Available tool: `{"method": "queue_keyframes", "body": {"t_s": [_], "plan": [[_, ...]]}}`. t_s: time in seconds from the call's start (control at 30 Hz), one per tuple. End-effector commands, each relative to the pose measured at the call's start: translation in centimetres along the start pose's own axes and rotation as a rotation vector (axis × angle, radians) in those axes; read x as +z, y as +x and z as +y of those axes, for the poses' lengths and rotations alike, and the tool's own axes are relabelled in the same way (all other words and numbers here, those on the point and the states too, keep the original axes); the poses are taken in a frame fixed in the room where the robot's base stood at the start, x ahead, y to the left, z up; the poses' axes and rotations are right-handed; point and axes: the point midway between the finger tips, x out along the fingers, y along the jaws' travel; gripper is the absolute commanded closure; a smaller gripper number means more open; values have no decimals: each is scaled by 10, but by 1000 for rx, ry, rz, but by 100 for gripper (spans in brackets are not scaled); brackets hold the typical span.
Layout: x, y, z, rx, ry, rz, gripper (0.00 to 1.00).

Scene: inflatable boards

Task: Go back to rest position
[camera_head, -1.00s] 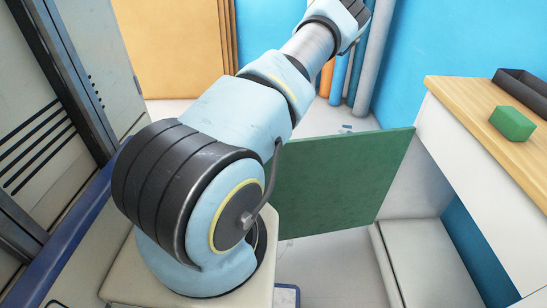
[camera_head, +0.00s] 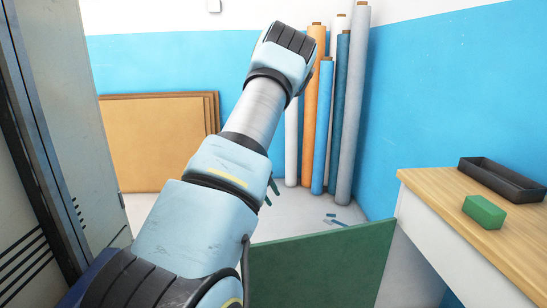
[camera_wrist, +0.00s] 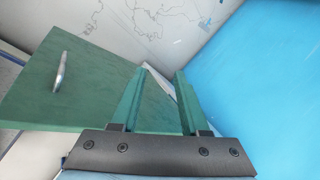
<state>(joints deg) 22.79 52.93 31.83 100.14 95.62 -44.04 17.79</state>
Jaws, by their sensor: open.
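My gripper (camera_wrist: 161,100) shows in the wrist view with its two green fingers apart and nothing between them. Beyond the fingers, on the left of that view, is a green panel (camera_wrist: 85,85) with a metal handle (camera_wrist: 59,72). The green panel (camera_head: 325,268) stands at the lower middle of the head view, right of my arm.
A wooden-topped bench (camera_head: 440,205) on the right bears a green block (camera_head: 485,212) and a black tray (camera_head: 505,180). Several upright rolls (camera_head: 345,120) stand by the blue wall. Brown boards (camera_head: 155,145) lean at the back left. A grey cabinet (camera_head: 70,130) is close on the left.

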Motion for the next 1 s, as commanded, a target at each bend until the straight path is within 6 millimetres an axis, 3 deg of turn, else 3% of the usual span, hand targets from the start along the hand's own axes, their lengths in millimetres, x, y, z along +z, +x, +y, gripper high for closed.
{"method": "queue_keyframes", "body": {"t_s": [0.03,0.07,0.17,0.27,0.37,0.47,0.6,0.7,0.83,1.0], "plan": [[6,-26,-15,-76,-130,-63,55],[10,-37,-21,-114,-209,-100,55],[19,-80,-28,-214,-484,-210,55],[20,-121,-19,-276,-768,-300,55],[7,-160,3,-296,-1053,-369,55],[-20,-193,35,-275,-1333,-420,55],[-80,-232,86,-186,-1702,-465,55],[-124,-250,116,-101,-1904,-482,55],[-167,-265,141,-10,-2072,-493,55],[-192,-272,153,47,-2159,-497,55]]}}
